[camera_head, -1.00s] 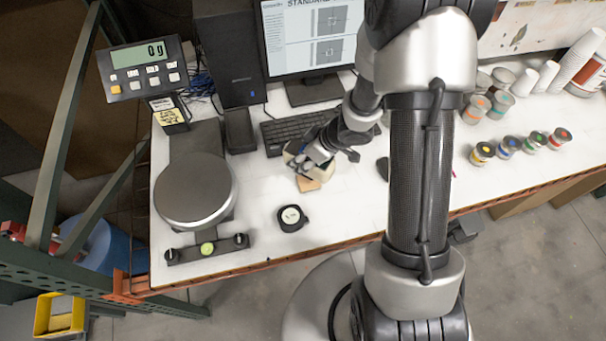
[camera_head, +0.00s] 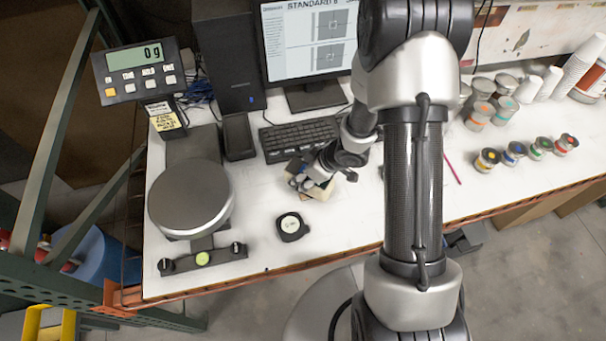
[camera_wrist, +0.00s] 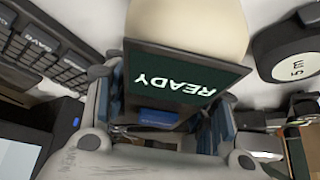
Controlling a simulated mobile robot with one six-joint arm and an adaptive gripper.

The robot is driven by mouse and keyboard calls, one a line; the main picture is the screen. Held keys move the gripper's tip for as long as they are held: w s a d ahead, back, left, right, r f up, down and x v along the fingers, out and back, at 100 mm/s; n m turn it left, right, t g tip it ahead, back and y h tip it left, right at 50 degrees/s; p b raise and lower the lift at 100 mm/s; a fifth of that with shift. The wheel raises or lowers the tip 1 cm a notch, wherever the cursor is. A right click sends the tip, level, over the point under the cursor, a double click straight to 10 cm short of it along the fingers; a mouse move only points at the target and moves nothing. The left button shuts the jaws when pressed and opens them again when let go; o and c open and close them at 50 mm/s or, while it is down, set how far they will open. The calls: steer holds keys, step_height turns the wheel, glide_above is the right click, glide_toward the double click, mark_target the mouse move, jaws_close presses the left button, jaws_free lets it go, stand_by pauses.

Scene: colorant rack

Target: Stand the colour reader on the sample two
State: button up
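The colour reader (camera_wrist: 190,85) fills the middle of the wrist view, with a cream body and a dark screen that reads READY. My gripper (camera_wrist: 165,135) has its fingers on both sides of it and appears shut on it. In the head view my gripper (camera_head: 316,180) is low over the table, in front of the keyboard. A pale block-like piece (camera_head: 322,191) shows just below the fingers; I cannot tell whether it is the reader or a sample. No sample marked two can be made out, and the reader's underside is hidden.
A black tape measure (camera_head: 292,226) lies in front of my gripper. The keyboard (camera_head: 298,138) is behind it, and a scale (camera_head: 190,197) stands left. Several colour jars (camera_head: 515,153) and paper cups (camera_head: 550,80) stand right. The white table is clear around the tape measure.

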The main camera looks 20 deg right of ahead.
steer(key=o, duration=0.4)
steer(key=p+v, duration=0.6)
steer(key=v, duration=0.6)
steer(key=shift+r, duration=0.3)
steer(key=d+r+m+t+h, duration=0.1)
steer(key=d+r+m+h, duration=0.25)
steer(key=r, duration=0.65)
steer(key=d+r+m+t+h, duration=0.2)
steer(key=d+r+h, duration=0.25)
steer(key=r, duration=0.55)
steer(key=s+a+r+m+g+y, duration=0.1)
steer(key=s+a+r, duration=0.1)
steer(key=s, duration=0.4)
steer(key=s+a+r+m+y, duration=0.1)
steer(key=s+a+r, duration=0.1)
steer(key=s+a, duration=0.3)
steer(key=s+a+r+m+g+y, duration=0.1)
steer(key=s+a+r, duration=0.2)
steer(key=s, duration=0.4)
steer(key=shift+s+a+m+g+y, duration=0.25)
steer(key=shift+s+a+g+y, duration=0.05)
steer(key=shift+s+a+y, duration=0.1)
